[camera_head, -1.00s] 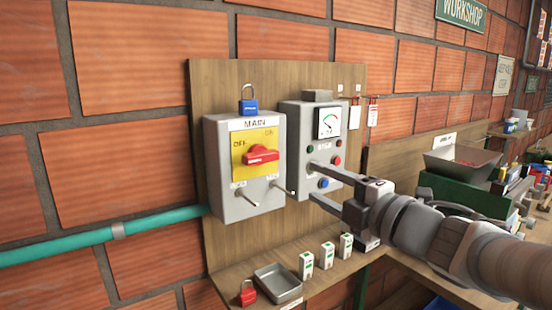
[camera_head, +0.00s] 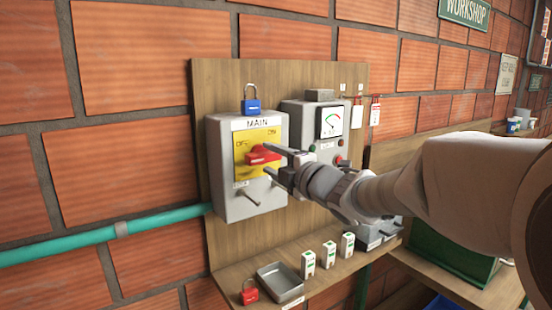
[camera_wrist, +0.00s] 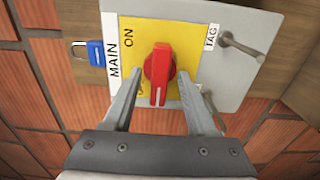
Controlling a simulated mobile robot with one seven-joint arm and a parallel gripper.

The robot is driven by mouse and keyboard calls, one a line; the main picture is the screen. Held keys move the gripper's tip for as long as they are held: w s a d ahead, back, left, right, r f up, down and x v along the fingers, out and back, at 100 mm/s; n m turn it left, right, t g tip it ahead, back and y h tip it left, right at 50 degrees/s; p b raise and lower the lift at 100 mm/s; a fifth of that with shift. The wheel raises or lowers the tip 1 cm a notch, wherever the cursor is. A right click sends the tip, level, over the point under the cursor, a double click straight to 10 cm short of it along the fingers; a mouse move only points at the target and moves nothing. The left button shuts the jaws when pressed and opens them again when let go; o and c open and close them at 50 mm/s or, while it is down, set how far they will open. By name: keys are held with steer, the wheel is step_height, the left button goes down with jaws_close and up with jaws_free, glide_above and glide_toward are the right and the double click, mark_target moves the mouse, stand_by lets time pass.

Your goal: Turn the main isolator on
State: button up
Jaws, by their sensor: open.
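The main isolator is a grey box (camera_head: 226,200) on a wooden backboard, with a MAIN label and a yellow plate (camera_head: 246,138) marked OFF and ON. Its red rotary handle (camera_head: 262,154) sits at the middle of the plate; it also shows in the wrist view (camera_wrist: 159,75). In the wrist view the handle's white mark points toward my gripper, away from the ON label. My gripper (camera_head: 268,160) is open at the handle, and in the wrist view its fingers (camera_wrist: 159,100) stand on either side of the handle, with gaps visible.
A blue padlock (camera_head: 251,105) hangs above the box. Metal pegs (camera_head: 274,198) stick out below the plate. A second grey box with a meter (camera_head: 331,121) is close on the right. A shelf below holds a tray (camera_head: 281,279), a red padlock (camera_head: 249,292) and small white boxes (camera_head: 329,255).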

steer(key=shift+w+a, duration=0.25)
steer(key=shift+w, duration=0.15)
jaws_close()
